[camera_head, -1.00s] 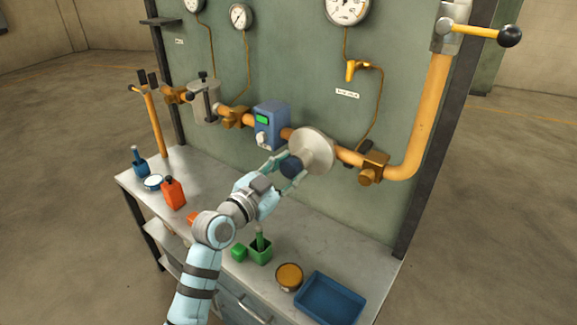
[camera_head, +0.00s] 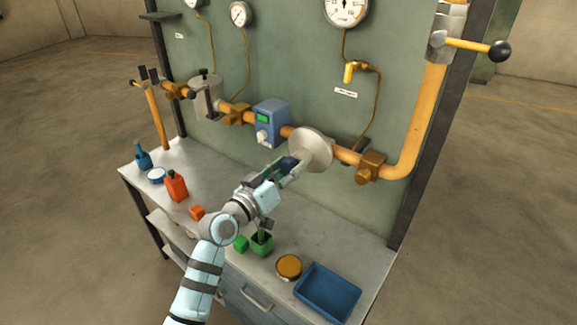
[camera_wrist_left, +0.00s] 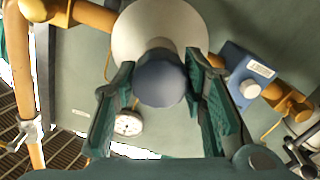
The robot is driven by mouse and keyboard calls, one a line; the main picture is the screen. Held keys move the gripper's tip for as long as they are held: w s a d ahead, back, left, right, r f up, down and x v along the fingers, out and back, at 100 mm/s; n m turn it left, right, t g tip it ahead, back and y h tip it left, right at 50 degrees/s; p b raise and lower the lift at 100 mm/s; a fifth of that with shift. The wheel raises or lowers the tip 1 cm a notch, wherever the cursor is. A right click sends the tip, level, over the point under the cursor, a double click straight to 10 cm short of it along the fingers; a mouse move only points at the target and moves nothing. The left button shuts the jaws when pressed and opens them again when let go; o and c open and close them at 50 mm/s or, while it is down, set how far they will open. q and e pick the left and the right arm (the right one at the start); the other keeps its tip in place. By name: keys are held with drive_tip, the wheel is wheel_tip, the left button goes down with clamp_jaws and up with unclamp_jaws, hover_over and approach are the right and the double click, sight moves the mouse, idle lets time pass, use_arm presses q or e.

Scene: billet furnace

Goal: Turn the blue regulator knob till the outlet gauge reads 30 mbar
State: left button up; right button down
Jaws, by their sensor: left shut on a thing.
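The dark blue regulator knob (camera_head: 288,163) projects from the front of the round grey regulator (camera_head: 318,147) on the yellow pipe. In the left wrist view the knob (camera_wrist_left: 160,82) sits between the two green-padded fingers. My left gripper (camera_head: 286,166) is shut on the knob, with a finger on each side. The fingers hide part of the knob in the head view. A large round gauge (camera_head: 345,9) is at the top, cut by the frame edge, and its reading is too small to tell. My right gripper is not in view.
A blue meter box (camera_head: 271,123) is on the pipe left of the regulator. A yellow lever with a black ball (camera_head: 499,51) juts out at upper right. The bench below holds a blue tray (camera_head: 327,293), a round tin (camera_head: 289,267) and a red bottle (camera_head: 175,186).

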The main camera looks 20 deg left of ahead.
use_arm(q)
drive_tip(key=shift+n, duration=0.3)
drive_tip(key=o, duration=1.2)
drive_tip(key=shift+c, duration=0.2)
drive_tip(key=v, duration=1.2)
